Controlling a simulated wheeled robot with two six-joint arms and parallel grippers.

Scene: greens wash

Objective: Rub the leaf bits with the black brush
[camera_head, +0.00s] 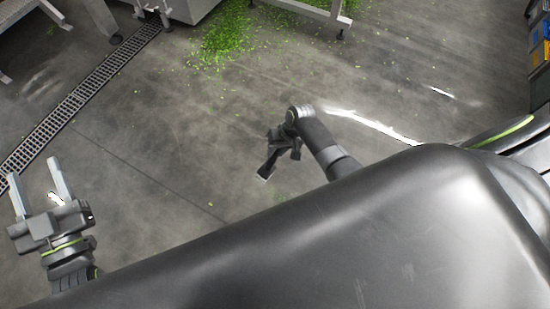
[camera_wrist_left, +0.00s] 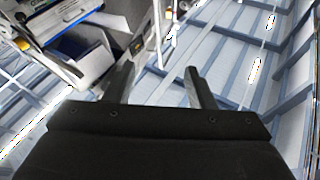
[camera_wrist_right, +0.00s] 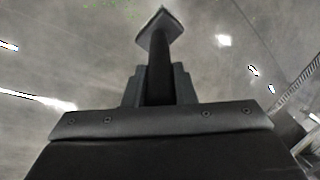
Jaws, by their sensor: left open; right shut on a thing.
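My right gripper (camera_head: 282,143) is shut on the black brush (camera_head: 267,168), above the grey floor in the head view. In the right wrist view the brush (camera_wrist_right: 160,32) points away from my fingers (camera_wrist_right: 158,72), its handle between them. Its head appears clear of the floor, though the height is hard to judge. Green leaf bits (camera_head: 222,42) lie in a dense patch on the floor at the top, well away from the brush, with scattered bits around. My left gripper (camera_head: 34,174) is open and empty at the far left; its fingers (camera_wrist_left: 155,75) also show apart in the left wrist view.
A metal drain grate (camera_head: 80,93) runs diagonally across the floor at left. Metal legs and a frame (camera_head: 315,12) stand by the leaf patch. A shelf with coloured items (camera_head: 540,45) is at the right edge.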

